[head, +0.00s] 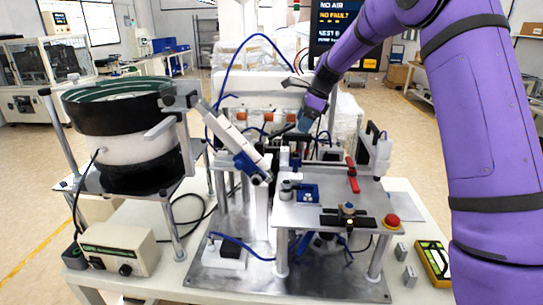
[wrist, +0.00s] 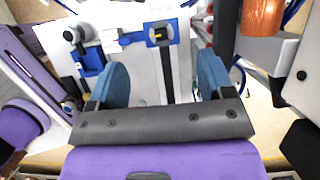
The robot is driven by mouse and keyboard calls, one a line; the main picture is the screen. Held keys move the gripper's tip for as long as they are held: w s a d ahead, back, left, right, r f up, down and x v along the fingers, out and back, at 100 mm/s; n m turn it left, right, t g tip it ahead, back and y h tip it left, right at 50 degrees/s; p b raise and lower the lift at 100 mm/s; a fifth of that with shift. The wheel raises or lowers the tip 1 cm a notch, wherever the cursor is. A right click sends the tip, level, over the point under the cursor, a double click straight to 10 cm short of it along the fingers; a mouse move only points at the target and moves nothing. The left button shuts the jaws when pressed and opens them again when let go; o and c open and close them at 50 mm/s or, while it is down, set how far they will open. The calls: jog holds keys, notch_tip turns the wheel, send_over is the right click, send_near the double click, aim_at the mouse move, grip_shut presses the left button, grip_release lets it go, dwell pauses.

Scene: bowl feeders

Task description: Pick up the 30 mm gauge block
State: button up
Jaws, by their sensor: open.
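Two small grey metal blocks lie on the white table at the right front in the head view. One grey block (head: 401,251) is farther back and the other grey block (head: 409,276) is nearer. They look like gauge blocks, but I cannot read a size on either. My gripper (head: 304,124) is over the back part of the fixture, well away from both blocks. In the wrist view my gripper (wrist: 163,68) shows two blue fingers spread apart with nothing held between them. No grey block can be made out in the wrist view.
A raised metal plate (head: 325,212) with a red button (head: 391,221) stands beside the blocks. A yellow-black device (head: 434,262) lies just right of them. The bowl feeder (head: 125,150) and a control box (head: 118,248) are at left. My purple arm fills the right side.

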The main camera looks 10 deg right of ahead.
aim_at(285, 149)
jog(key=x, duration=0.7)
jog(key=a+x, duration=0.1)
jog(key=x, duration=0.3)
jog(key=shift+w+a+f, duration=0.1)
jog(key=shift+w, duration=0.35)
jog(key=shift+c, duration=0.2)
jog(key=c, duration=1.1)
